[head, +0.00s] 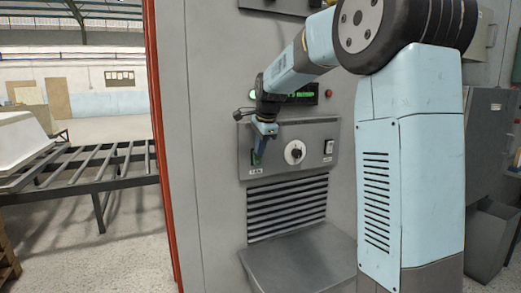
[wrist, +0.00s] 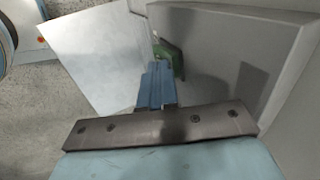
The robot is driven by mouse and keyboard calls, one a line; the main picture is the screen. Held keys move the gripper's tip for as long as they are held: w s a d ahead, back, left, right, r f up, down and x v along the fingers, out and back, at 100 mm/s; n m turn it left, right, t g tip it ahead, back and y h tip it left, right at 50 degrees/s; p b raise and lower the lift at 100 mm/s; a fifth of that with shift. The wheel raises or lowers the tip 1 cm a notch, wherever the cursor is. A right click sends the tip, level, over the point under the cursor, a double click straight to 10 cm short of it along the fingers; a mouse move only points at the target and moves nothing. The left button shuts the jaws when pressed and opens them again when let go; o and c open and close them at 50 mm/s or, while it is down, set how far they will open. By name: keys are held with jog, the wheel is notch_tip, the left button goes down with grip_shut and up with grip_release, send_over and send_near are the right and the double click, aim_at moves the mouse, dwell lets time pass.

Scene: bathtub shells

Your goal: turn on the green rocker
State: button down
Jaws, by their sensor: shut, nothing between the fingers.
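The green rocker (head: 256,159) sits at the left end of the grey control panel (head: 310,172), above a small white label. My gripper (head: 262,145) is in front of it and hides part of it. In the wrist view the green rocker (wrist: 177,62) shows just beyond my blue fingertips (wrist: 158,68), partly covered by them. The fingers are shut and hold nothing. Their tips are at or very close to the rocker; I cannot tell whether they touch. Which way the rocker is tipped is unclear.
A round white dial (head: 295,152) and a white switch (head: 328,147) are on the same panel to the right. Above are a green-lit display (head: 303,95) and a red button (head: 328,93). A vent (head: 288,209) and a grey ledge (head: 300,262) are below.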

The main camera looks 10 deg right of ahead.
jog(key=shift+r, duration=0.65)
jog(key=s+v, duration=0.1)
jog(key=v, duration=1)
jog(key=shift+s+d, duration=0.15)
jog(key=shift+s, duration=0.1)
jog(key=shift+s, duration=0.1)
jog(key=s+f+n, duration=0.5)
jog(key=s, duration=0.6)
jog(key=s+d+f+n+t, duration=0.1)
jog(key=s+f+n, duration=0.4)
jog(key=s, duration=0.6)
jog(key=s+f+n, duration=0.5)
jog(key=s+f, duration=0.1)
jog(key=s, duration=0.5)
jog(key=shift+d+f+n+h, duration=0.15)
jog(key=shift+d+n+h, duration=0.2)
jog(key=shift+n+h, duration=0.05)
